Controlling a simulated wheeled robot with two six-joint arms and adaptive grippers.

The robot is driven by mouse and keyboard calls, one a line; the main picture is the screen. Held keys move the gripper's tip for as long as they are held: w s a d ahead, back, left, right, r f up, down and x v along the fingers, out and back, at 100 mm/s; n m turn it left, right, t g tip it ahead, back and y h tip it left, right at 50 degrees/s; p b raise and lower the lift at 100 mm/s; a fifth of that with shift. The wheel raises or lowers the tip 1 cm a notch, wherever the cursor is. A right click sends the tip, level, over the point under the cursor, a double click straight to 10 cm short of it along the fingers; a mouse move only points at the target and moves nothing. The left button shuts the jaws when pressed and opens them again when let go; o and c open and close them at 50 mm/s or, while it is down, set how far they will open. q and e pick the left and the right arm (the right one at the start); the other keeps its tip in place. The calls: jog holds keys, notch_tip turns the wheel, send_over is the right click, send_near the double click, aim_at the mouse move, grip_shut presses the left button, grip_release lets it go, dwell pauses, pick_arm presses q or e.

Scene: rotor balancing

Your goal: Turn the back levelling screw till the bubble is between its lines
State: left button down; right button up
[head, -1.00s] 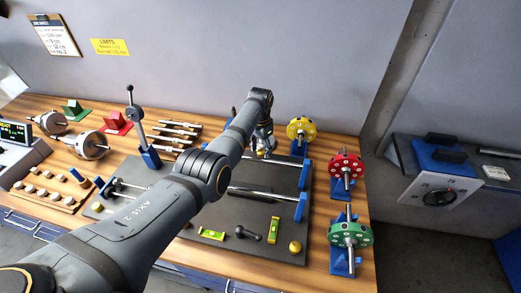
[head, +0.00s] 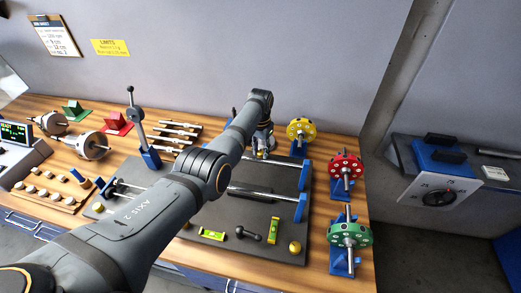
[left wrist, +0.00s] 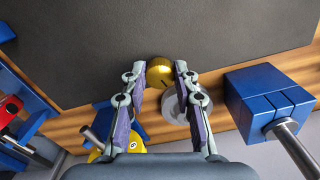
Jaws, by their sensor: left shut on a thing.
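The back levelling screw, a round brass knob with a dark line on its top (left wrist: 160,74), sits at the edge of the dark base plate (left wrist: 90,35). My left gripper (left wrist: 160,78) is shut on it, a finger on each side. In the head view my left gripper (head: 262,150) is at the plate's back edge and largely hides the knob. Two yellow-green levels lie on the plate: one at front left (head: 211,235), one turned crosswise at right (head: 274,230). Their bubbles are too small to read. Another brass knob (head: 295,247) is at the front right corner.
A silver disc (left wrist: 177,106) is close beside my right-hand finger in the wrist view. A blue rail block (left wrist: 265,95) with a rod stands to the right. Yellow (head: 301,130), red (head: 346,168) and green (head: 350,236) rotors stand along the bench's right side. A dark dumbbell-shaped part (head: 247,233) lies between the levels.

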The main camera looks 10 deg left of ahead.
aim_at(261, 152)
pick_arm(q)
jog(key=shift+n, duration=2.2)
jog(key=c, duration=1)
grip_release()
notch_tip(261, 152, up, 12)
